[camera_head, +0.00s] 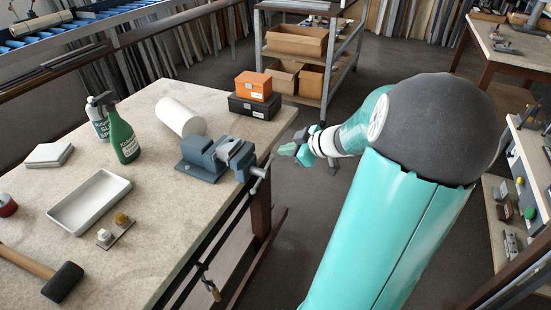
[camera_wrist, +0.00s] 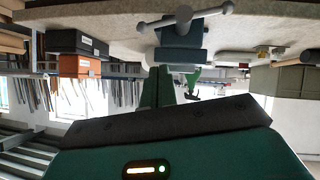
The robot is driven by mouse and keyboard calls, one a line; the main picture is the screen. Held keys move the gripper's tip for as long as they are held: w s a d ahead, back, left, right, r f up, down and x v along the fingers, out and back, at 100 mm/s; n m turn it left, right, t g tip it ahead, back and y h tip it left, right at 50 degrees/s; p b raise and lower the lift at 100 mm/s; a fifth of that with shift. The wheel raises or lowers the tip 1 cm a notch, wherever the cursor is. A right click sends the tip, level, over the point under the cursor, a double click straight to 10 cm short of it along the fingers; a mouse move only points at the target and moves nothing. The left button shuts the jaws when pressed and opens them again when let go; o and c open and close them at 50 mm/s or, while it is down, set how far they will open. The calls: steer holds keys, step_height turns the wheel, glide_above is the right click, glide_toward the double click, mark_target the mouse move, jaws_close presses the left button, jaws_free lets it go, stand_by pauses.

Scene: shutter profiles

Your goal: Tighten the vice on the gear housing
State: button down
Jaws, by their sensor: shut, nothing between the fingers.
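The blue-grey vice (camera_head: 205,160) is fixed at the right edge of the bench. Its handle (camera_head: 260,174), a bar with ball ends, sticks out past the edge, and it also shows in the upside-down wrist view (camera_wrist: 185,18). The vice body (camera_wrist: 180,48) shows there beyond the handle. A small grey piece (camera_head: 229,148) shows at the jaws; I cannot tell whether it is the gear housing. My gripper (camera_head: 284,150) is shut and empty, off the bench edge, to the right of the handle and apart from it. Its green fingers (camera_wrist: 158,85) point towards the vice in the wrist view.
A white roll (camera_head: 178,115), an orange box (camera_head: 253,85) on a black box (camera_head: 254,106), and a green spray bottle (camera_head: 122,138) stand near the vice. A white tray (camera_head: 108,188) and a mallet (camera_head: 63,282) lie nearer. A cart (camera_head: 330,75) stands behind; floor beside the bench is clear.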

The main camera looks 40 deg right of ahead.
mark_target(259, 172)
steer(key=w+f, duration=0.4)
steer(key=f, duration=0.2)
steer(key=shift+w, duration=0.35)
steer(key=shift+f, duration=0.1)
steer(key=shift+w+d+f+m+y, duration=0.15)
steer(key=shift+d+f+m+y, duration=0.1)
steer(key=shift+f+m+y, duration=0.2)
stand_by(0.4)
steer(key=f+m+y, duration=0.2)
steer(key=f+m+g+y, duration=0.1)
steer(key=f+m+y, duration=0.1)
steer(key=y, duration=0.1)
steer(key=f+m+y, duration=0.1)
steer(key=m+y, duration=0.1)
steer(key=shift+d+f+m+g+y, duration=0.25)
steer(key=shift+f+m+g+y, duration=0.05)
steer(key=shift+f+m+y, duration=0.1)
stand_by(0.3)
steer(key=shift+f, duration=0.2)
stand_by(0.3)
